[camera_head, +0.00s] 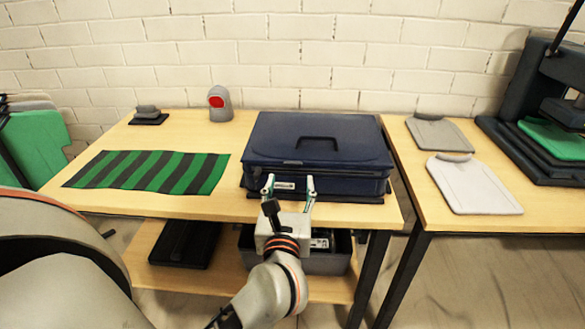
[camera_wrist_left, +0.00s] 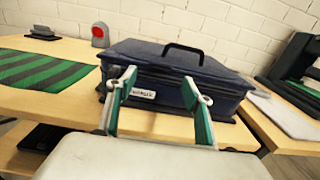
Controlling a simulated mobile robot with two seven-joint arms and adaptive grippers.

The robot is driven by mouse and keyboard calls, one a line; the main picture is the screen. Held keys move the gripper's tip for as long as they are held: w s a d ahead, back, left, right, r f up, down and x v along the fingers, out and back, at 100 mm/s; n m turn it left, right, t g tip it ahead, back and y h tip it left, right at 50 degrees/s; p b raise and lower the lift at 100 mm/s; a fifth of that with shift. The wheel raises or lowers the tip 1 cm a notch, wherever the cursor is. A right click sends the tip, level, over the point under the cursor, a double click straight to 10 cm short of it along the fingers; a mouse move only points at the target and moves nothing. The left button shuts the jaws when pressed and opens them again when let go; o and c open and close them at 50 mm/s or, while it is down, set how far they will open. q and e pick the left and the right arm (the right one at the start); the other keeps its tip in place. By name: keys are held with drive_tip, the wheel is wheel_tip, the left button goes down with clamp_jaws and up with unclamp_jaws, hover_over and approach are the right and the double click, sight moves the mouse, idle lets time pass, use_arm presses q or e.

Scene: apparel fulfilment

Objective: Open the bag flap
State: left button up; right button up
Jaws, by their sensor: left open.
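A dark blue bag (camera_head: 318,140) like a case lies on the wooden table, with its flap (camera_head: 270,130) closed on top and a dark handle on the flap. In the left wrist view the bag (camera_wrist_left: 220,85) shows a white label on its front side. My left gripper (camera_head: 288,181) is open and empty at the bag's front edge. Its two fingers (camera_wrist_left: 158,92) stand apart in front of the bag's front side; I cannot tell whether they touch it. My right gripper is in neither view.
A green and black striped cloth (camera_head: 150,172) lies left of the bag. A grey device with a red face (camera_head: 220,103) stands behind. A second table (camera_head: 410,170) holds pale boards (camera_head: 472,185) and a press (camera_head: 540,120). A grey bin (camera_head: 325,262) sits on the lower shelf.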

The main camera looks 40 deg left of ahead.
sight(293, 165)
use_arm(q)
drive_tip(key=x, duration=0.7)
drive_tip(key=shift+w+a, duration=0.1)
drive_tip(key=shift+w, duration=0.05)
clamp_jaws()
drive_tip(key=shift+r, duration=0.15)
